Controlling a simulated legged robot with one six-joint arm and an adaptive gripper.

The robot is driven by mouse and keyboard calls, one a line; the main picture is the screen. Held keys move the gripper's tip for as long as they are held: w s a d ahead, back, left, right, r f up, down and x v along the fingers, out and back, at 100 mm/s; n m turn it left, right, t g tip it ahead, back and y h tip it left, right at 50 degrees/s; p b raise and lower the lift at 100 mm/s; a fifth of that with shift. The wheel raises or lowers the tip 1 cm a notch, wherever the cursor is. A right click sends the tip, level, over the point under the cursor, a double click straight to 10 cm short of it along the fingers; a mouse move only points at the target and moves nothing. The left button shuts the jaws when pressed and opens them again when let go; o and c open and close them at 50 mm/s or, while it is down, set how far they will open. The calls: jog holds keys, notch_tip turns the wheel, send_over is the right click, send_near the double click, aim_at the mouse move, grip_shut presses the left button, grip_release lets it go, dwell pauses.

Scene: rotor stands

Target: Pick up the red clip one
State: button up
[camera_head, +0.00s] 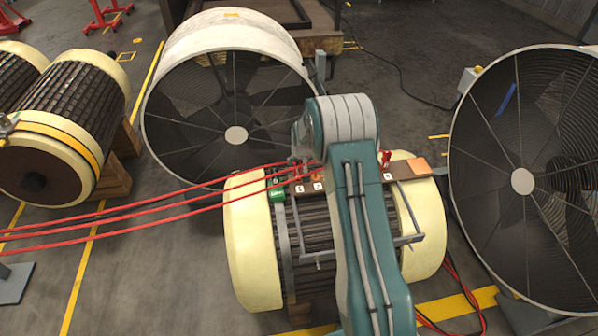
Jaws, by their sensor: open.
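A brown board (350,186) with small white number labels lies across the top of the rotor in the middle. A red clip (386,158) stands on the board just right of my arm. Another red-orange piece (318,174) shows on the board left of my arm, near the ends of the red cables. The labels are too small for me to tell which clip is number one. My teal arm hides the middle of the board. My gripper (300,158) shows only partly, left of the arm's upper joint and close above the board. It is open, and I see nothing held.
The cream-ended rotor (252,245) rests on a stand. Red cables (140,211) run from the board to the left edge. Large round fans stand behind (235,135) and at right (522,181). Another rotor (75,95) is at left. Floor is open at lower left.

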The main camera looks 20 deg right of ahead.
aim_at(297, 168)
jog(key=x, duration=0.6)
jog(key=shift+w+a+f, duration=0.2)
jog(key=shift+a, duration=0.1)
grip_shut()
